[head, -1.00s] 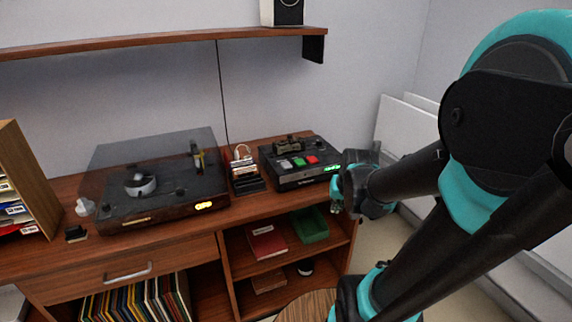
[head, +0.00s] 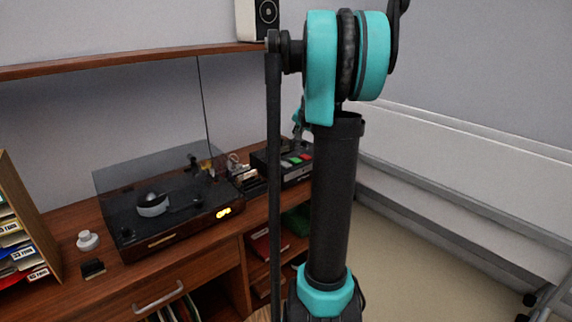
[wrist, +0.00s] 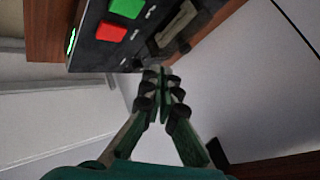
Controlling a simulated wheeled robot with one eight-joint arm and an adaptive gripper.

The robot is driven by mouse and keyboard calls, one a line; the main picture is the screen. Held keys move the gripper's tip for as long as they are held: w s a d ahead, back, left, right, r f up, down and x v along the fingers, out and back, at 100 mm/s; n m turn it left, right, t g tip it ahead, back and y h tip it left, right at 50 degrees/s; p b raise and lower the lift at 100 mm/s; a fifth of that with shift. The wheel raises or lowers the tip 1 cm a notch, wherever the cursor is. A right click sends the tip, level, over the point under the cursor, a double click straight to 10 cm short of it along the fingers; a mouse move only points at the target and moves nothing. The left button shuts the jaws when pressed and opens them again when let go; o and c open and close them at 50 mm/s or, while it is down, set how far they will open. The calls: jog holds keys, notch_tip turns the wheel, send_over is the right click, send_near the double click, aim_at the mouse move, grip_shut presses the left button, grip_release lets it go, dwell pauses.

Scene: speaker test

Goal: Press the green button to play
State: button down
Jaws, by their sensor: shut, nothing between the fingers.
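The black tape deck (head: 290,177) stands at the right end of the wooden cabinet, partly hidden by my arm in the head view. Its green button (head: 295,160) sits beside a red button (head: 306,156). In the wrist view the deck (wrist: 85,50) is tilted at the top, with the green button (wrist: 127,8) near the upper edge and the red button (wrist: 110,33) below it. My gripper (wrist: 163,74) is shut and empty, its fingertips in front of the deck's edge, right of the red button in the picture. I cannot tell whether it touches. In the head view my arm mostly hides it.
A turntable (head: 165,205) with a raised clear lid stands left of the deck. Small items (head: 245,174) stand between them. A wooden shelf (head: 130,58) with a speaker (head: 258,18) is above. White panels (head: 450,180) lean at the right wall. Open floor lies at the right.

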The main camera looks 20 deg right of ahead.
aim_at(297, 161)
jog(key=shift+f, duration=0.1)
dwell(0.3)
jog(key=shift+f, duration=4.3)
jog(key=shift+f, duration=0.15)
jog(key=shift+f, duration=0.3)
jog(key=shift+f, duration=0.5)
jog(key=shift+r, duration=0.95)
jog(key=shift+r, duration=2.55)
